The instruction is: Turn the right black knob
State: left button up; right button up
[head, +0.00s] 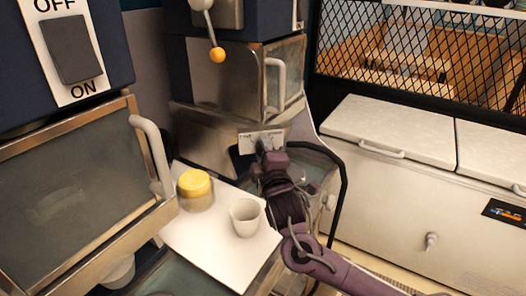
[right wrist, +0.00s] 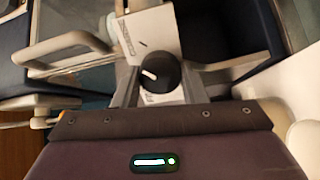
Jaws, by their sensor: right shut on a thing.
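The black knob (right wrist: 163,75) shows in the right wrist view with a white pointer mark, in front of a white label plate (right wrist: 150,35). My right gripper (head: 265,146) reaches the front of the far machine in the head view and is shut on the knob, with one finger on each side of it. In the head view the gripper mostly hides the knob, and the white label plate (head: 248,141) shows beside it. My left gripper is not in view.
A white board (head: 185,237) holds a yellow-topped jar (head: 195,190) and a white cup (head: 246,217), left of my right arm. A machine with an ON/OFF switch (head: 72,48) stands at left. A white chest freezer (head: 400,190) stands at right.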

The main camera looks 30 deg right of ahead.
jog(key=shift+f, duration=0.3)
jog(key=o, duration=0.7)
jog(key=shift+o, duration=1.2)
jog(key=shift+s+d+r, duration=0.1)
jog(key=shift+s+r, duration=0.05)
jog(key=shift+r, duration=0.05)
jog(key=b+v, duration=0.2)
jog(key=v, duration=0.5)
jog(key=shift+s, duration=0.35)
jog(key=shift+f, duration=0.1)
